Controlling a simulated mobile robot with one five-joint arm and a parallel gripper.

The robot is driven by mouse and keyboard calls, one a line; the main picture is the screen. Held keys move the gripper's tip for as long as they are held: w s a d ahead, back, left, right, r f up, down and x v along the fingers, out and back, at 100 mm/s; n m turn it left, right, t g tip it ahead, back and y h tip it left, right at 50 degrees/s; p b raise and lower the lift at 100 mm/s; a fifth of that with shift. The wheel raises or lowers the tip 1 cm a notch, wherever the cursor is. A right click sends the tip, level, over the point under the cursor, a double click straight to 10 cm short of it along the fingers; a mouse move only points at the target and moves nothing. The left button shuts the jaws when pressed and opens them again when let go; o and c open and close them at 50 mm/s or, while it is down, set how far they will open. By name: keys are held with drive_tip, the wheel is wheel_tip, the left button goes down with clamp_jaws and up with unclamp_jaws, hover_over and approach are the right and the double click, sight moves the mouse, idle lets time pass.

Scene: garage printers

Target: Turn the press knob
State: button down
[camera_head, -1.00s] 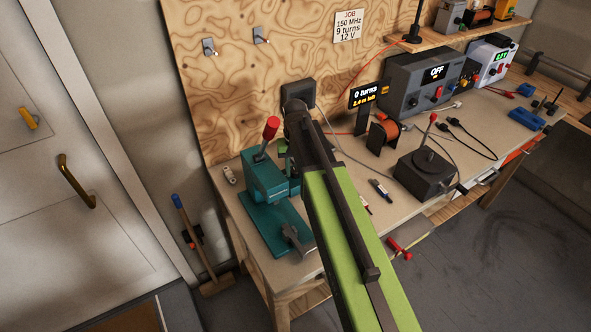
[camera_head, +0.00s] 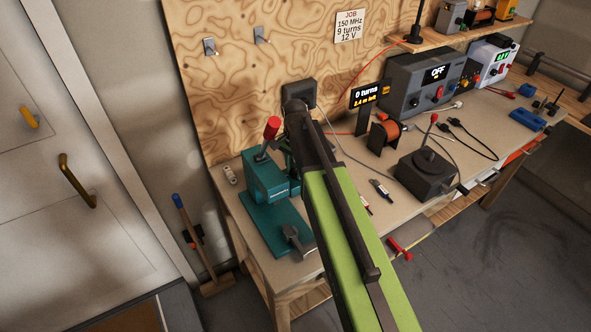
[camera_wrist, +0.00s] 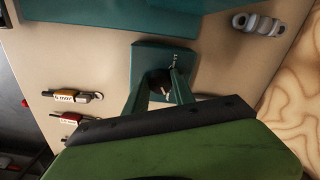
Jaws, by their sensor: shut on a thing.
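The teal press (camera_head: 262,182) stands at the left end of the workbench, with a red-tipped lever (camera_head: 271,128) on top and a teal base toward the front edge. My arm reaches over the bench and hides part of the press's right side; my fingertips are hidden in the head view. In the wrist view, my gripper (camera_wrist: 161,88) has its two fingers closed around a small dark knob (camera_wrist: 159,78) in front of a square teal part (camera_wrist: 148,54). The fingers cover much of the knob, so its turn angle cannot be told.
Pens or small tools (camera_head: 381,190) lie on the bench right of my arm. A black box with a red-tipped stick (camera_head: 426,172), a wire spool (camera_head: 384,133) and a grey power unit (camera_head: 425,80) stand farther right. A plywood wall (camera_head: 250,80) closes the back.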

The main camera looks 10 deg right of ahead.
sight(295, 171)
drive_tip(key=shift+m, duration=0.3)
drive_tip(key=c, duration=1.1)
unclamp_jaws()
drive_tip(key=shift+o, duration=0.2)
drive_tip(key=shift+r, duration=0.1)
wheel_tip(295, 171, up, 17)
drive_tip(key=p, duration=1.7)
drive_tip(key=shift+r+p, duration=0.2)
drive_tip(key=shift+p, duration=0.1)
